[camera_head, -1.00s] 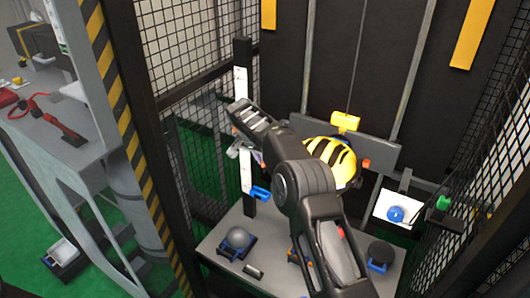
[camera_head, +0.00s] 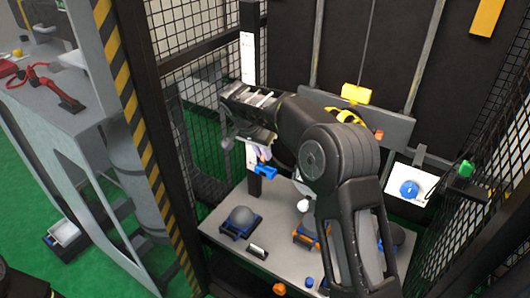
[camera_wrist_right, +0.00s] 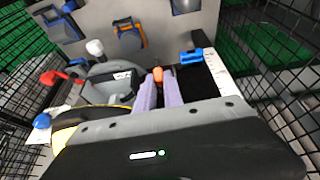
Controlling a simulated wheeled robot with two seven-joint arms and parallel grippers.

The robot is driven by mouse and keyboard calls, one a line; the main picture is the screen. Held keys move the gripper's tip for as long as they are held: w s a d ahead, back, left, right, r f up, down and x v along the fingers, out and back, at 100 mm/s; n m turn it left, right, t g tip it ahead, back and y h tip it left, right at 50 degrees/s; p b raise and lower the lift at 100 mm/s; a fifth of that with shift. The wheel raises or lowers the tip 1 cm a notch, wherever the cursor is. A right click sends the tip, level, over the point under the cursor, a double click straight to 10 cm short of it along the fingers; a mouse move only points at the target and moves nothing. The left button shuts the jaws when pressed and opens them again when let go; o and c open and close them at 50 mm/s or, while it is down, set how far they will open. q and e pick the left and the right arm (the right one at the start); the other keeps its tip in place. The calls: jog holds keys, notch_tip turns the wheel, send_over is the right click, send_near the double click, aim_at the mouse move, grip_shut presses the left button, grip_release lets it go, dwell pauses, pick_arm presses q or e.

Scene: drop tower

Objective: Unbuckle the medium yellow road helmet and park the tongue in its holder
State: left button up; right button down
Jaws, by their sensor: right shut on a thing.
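The yellow helmet with black stripes (camera_head: 348,117) is mostly hidden behind my right arm in the head view. Its yellow edge (camera_wrist_right: 65,136) shows at lower left in the wrist view. My right gripper (camera_wrist_right: 158,88) has its two pale purple fingers close together around a small orange piece (camera_wrist_right: 158,73), which looks like the buckle tongue. A blue clip (camera_head: 265,170), likely the tongue holder, sits on the post just below the hand. The clip (camera_wrist_right: 197,57) lies right of the fingers in the wrist view, apart from them.
The grey base plate (camera_head: 215,222) below carries a grey dome in a blue cradle (camera_head: 240,220) and other parts. Mesh walls (camera_head: 495,140) close in both sides. A white panel with a blue knob (camera_head: 409,188) stands at right. A bench (camera_head: 40,115) is outside at left.

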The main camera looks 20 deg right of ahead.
jog(key=shift+s+f+b, duration=0.15)
jog(key=shift+s+b, duration=0.15)
jog(key=shift+s, duration=0.15)
jog(key=s+d+r+b, duration=0.1)
jog(key=s+d+b, duration=0.25)
jog(key=s, duration=0.55)
jog(key=s+d+b, duration=0.3)
jog(key=s+d, duration=0.2)
jog(key=s, duration=0.3)
jog(key=s+d+r, duration=0.2)
jog(key=s+d, duration=0.5)
jog(key=d, duration=0.3)
jog(key=w+d+r+p, duration=0.3)
jog(key=d+r+p, duration=0.5)
jog(key=d+p, duration=0.1)
jog(key=w, duration=0.2)
jog(key=w+p, duration=0.1)
jog(key=w, duration=0.4)
jog(key=shift+a+f+p, duration=0.1)
jog(key=shift+f+p, duration=0.25)
jog(key=shift+f, duration=0.05)
dwell(0.5)
